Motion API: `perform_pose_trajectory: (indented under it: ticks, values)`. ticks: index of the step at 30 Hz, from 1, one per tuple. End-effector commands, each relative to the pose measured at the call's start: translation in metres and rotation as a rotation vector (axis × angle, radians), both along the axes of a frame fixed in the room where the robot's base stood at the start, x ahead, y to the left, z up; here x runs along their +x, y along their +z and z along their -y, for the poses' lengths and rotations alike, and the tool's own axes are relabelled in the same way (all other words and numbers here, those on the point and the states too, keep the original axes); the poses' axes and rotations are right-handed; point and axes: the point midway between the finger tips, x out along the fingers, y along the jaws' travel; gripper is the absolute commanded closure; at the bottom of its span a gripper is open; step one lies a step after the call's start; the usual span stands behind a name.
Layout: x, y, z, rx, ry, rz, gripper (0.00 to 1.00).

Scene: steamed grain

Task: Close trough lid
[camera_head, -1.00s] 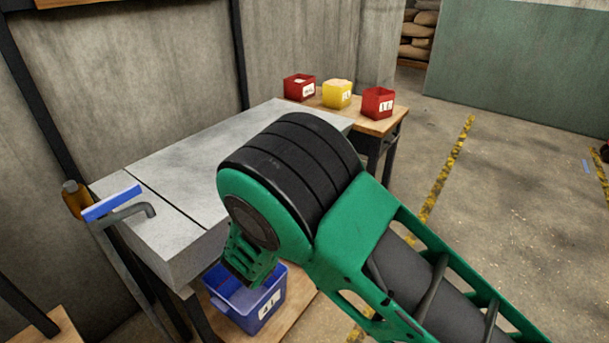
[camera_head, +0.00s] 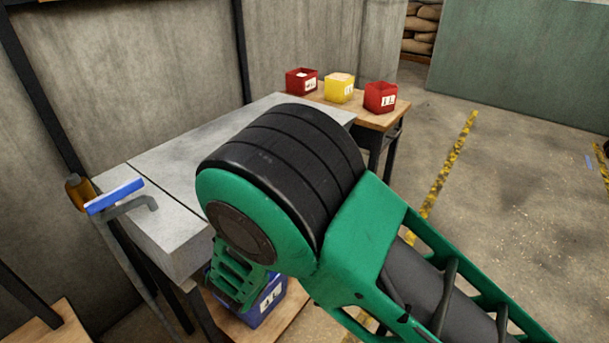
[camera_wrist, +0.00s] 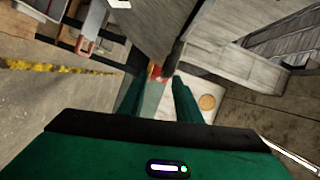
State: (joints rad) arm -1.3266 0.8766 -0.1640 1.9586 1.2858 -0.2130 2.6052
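A grey box-shaped trough (camera_head: 172,236) stands against the wall in the head view. Its flat grey top (camera_head: 190,150) has a dark seam across it near the left end. My arm's thick joint hides its right part, so I cannot tell how the lid sits. My gripper (camera_wrist: 163,82) shows in the wrist view with two green fingers apart and a gap between them. A small red thing shows beyond the fingertips; I cannot tell whether they touch it.
A blue-handled lever (camera_head: 115,197) stands at the trough's left end. A blue bin (camera_head: 262,305) is on a low wooden shelf below. Two red bins (camera_head: 380,98) and a yellow bin (camera_head: 340,88) stand on a wooden table behind. The floor to the right is open.

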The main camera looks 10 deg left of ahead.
Motion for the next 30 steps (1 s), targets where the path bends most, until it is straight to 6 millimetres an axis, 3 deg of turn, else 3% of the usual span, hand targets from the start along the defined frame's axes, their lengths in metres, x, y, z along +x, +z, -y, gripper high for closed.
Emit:
perform_pose_trajectory:
  ticks: [6,12,25,28,30]
  values:
    - [-0.034,0.002,-0.002,-0.001,0.002,-0.002,0.69]
    - [-0.045,0.003,-0.002,0.000,0.000,-0.002,0.69]
    - [-0.045,0.003,-0.002,-0.001,-0.002,-0.003,0.69]
    - [-0.037,0.006,0.011,-0.017,-0.029,-0.016,0.69]
    - [-0.025,0.011,0.033,-0.044,-0.073,-0.044,0.69]
